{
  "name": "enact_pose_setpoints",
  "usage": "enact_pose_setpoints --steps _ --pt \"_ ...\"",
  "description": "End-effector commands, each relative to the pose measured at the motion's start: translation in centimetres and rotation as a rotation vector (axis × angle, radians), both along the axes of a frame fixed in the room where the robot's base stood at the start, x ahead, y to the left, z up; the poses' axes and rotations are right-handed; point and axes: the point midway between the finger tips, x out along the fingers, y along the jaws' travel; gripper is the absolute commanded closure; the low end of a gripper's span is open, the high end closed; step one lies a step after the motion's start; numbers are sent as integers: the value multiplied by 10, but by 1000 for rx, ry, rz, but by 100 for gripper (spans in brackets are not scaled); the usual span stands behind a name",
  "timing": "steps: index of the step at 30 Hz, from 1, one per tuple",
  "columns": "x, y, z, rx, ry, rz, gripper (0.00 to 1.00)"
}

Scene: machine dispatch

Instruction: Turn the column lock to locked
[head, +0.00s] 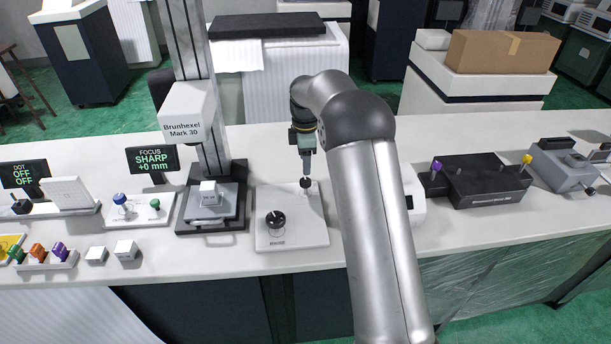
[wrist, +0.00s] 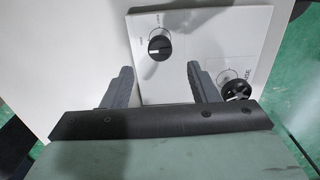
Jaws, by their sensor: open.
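The column lock looks to be the small black round knob (wrist: 160,46) on the white panel (wrist: 215,42). A pale mark shows on the knob's lower left side, and small lettering beside it is too small to read. In the head view the knob (head: 306,184) is at the back right of the panel (head: 262,239). My gripper (wrist: 159,72) is open and empty, pointing down. In the wrist view the knob appears just above the gap between the fingertips; no contact shows. In the head view my gripper (head: 306,168) is right over the knob.
A black handwheel (head: 275,221) is on the same panel, front left of the knob; it also shows by the right finger in the wrist view (wrist: 236,89). The Brunhexel column and head (head: 188,112) stand to the left. A black block (head: 478,180) is farther right.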

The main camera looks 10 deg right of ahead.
Motion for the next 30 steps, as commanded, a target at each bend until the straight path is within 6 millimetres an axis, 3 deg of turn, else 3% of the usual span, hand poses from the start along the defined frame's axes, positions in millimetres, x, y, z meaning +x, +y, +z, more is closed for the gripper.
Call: enact_pose_setpoints --steps 3,10,23,28,30 --pt "-1 0 -25 -1 4 0 46" --pt "-1 0 -59 -1 3 -1 46" --pt "0 0 -70 0 -1 0 46" --pt "0 0 -70 0 0 -1 91" --pt "0 0 -70 0 0 -1 91"
